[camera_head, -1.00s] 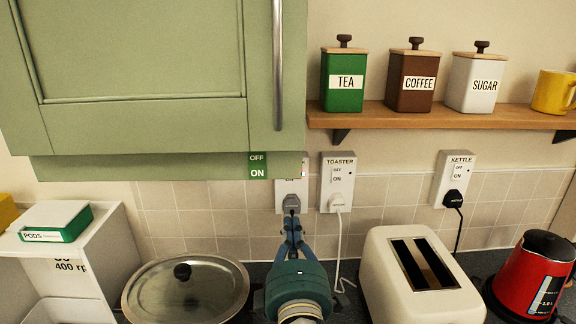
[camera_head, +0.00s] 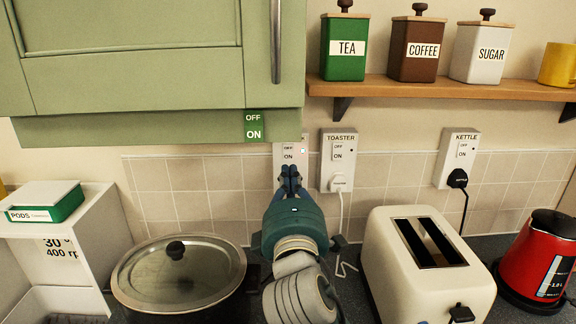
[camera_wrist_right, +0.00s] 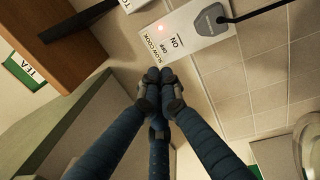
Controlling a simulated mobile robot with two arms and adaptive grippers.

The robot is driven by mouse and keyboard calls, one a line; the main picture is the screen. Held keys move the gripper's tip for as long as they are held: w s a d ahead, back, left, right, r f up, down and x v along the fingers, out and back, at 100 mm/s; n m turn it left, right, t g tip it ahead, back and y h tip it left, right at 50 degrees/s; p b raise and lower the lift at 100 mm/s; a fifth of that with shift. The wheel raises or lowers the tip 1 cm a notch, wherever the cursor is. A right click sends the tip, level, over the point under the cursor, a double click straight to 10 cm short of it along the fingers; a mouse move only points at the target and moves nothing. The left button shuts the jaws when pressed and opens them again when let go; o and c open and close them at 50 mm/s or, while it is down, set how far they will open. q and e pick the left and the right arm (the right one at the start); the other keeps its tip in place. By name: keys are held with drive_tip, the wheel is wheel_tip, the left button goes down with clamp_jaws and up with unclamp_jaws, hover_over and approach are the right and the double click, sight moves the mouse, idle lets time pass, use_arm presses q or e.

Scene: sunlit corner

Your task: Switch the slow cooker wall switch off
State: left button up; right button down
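The slow cooker wall switch (camera_head: 291,151) is a white plate under the green cabinet, left of the toaster switch. In the right wrist view the plate (camera_wrist_right: 186,42) reads SLOW COOK, OFF and ON, with a lit red lamp and a dark grey plug (camera_wrist_right: 211,20). My right gripper (camera_head: 289,172) is in front of the plate's lower part and hides the plug in the head view. In the right wrist view its fingertips (camera_wrist_right: 160,78) meet, with nothing between them, close to the labelled end. Contact cannot be told. My left gripper is out of view.
The toaster switch (camera_head: 338,160) and kettle switch (camera_head: 457,158) are to the right. A green OFF/ON card (camera_head: 254,126) is on the cabinet's lower edge. A lidded pot (camera_head: 180,272), toaster (camera_head: 424,262) and red kettle (camera_head: 538,259) stand on the counter. The shelf (camera_head: 440,88) is above.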

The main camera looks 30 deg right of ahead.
sight(288, 145)
drive_tip(key=p+x, duration=0.3)
drive_tip(key=x, duration=0.6)
drive_tip(key=shift+d+r, duration=0.1)
drive_tip(key=shift+w+d, duration=0.2)
drive_tip(key=shift+w, duration=0.1)
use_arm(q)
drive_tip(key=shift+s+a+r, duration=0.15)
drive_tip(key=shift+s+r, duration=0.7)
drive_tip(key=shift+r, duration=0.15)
use_arm(e)
drive_tip(key=shift+p, duration=0.3)
drive_tip(key=shift+w+d+r+p, duration=0.1)
drive_tip(key=shift+w+r+p, duration=0.2)
drive_tip(key=shift+p, duration=0.75)
drive_tip(key=shift+s+f+b, duration=0.2)
drive_tip(key=shift+f+b, duration=0.05)
drive_tip(key=shift+b, duration=0.05)
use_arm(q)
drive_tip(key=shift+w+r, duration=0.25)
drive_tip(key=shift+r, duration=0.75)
use_arm(e)
drive_tip(key=shift+w, duration=0.1)
